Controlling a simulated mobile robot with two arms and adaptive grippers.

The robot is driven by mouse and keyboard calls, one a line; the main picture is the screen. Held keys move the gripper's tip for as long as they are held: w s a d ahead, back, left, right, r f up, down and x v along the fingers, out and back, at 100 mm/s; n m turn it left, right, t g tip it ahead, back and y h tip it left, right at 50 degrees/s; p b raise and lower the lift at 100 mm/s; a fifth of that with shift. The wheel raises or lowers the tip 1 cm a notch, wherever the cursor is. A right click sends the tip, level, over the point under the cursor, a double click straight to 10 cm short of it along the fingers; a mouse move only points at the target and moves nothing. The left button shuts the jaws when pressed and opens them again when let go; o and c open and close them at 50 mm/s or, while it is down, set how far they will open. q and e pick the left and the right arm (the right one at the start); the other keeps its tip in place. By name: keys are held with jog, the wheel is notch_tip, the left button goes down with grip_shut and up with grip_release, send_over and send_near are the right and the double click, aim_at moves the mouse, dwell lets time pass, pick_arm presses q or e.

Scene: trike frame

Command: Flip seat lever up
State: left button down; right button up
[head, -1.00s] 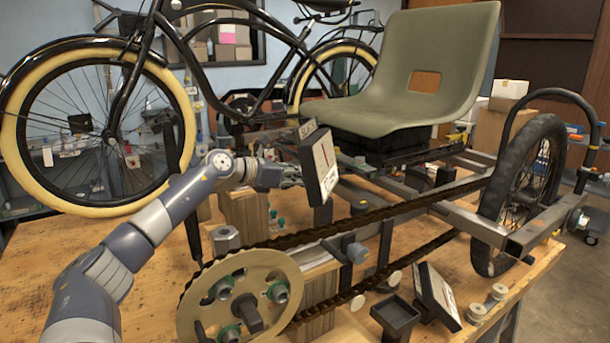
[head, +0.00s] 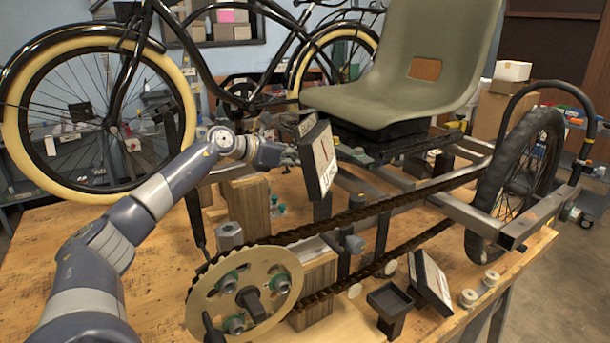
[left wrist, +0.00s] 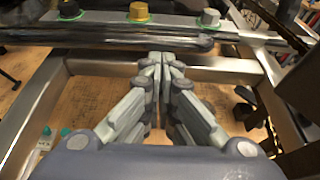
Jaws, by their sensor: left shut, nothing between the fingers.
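The olive-green seat (head: 385,85) sits on a black base (head: 378,140) above the metal trike frame (head: 480,215). I cannot make out the seat lever for sure in the head view. My left gripper (head: 290,157) is beside the seat's left edge, partly hidden behind a tilted sign panel. In the left wrist view its fingers (left wrist: 166,58) are shut and empty, pointing at a silver frame tube (left wrist: 225,73). A dark bar (left wrist: 100,35) runs across just beyond the fingertips; I cannot tell whether it is the lever or whether they touch. My right gripper is not in view.
The sign panel (head: 323,160) stands close to my left gripper. The chain (head: 375,208) and sprocket (head: 245,295) are in front. A bicycle with a cream-tyred wheel (head: 185,75) stands behind. In the left wrist view, yellow (left wrist: 138,12) and black (left wrist: 208,18) knobs line the top.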

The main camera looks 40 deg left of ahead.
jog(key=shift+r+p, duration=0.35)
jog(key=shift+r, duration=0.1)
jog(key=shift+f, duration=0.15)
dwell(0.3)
